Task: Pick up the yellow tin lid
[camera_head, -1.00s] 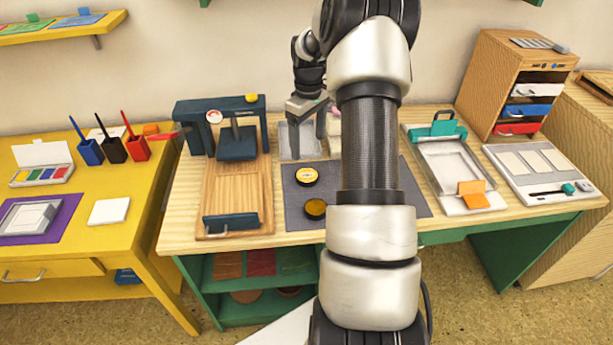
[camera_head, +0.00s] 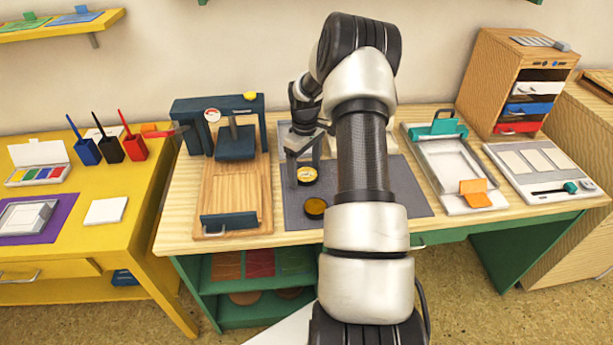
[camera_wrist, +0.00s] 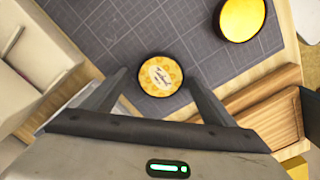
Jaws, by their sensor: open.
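The yellow tin lid (camera_head: 307,175), round with a pale printed label, lies flat on the dark grey gridded mat (camera_head: 295,212). In the wrist view, the lid (camera_wrist: 160,76) shows between the tips of my gripper (camera_wrist: 157,73). In the head view, my gripper (camera_head: 305,164) is open and points down at the lid's far side, with nothing held. I cannot tell how far the tips are above the mat. A round tin with a plain golden face and dark side (camera_head: 315,208) lies nearer the front edge. It also shows in the wrist view (camera_wrist: 241,18).
A wooden board with a dark press (camera_head: 236,185) stands left of the mat. A metal tray with a teal clip (camera_head: 447,165) lies to the right. My arm hides the mat's middle. The mat's front left is mostly clear.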

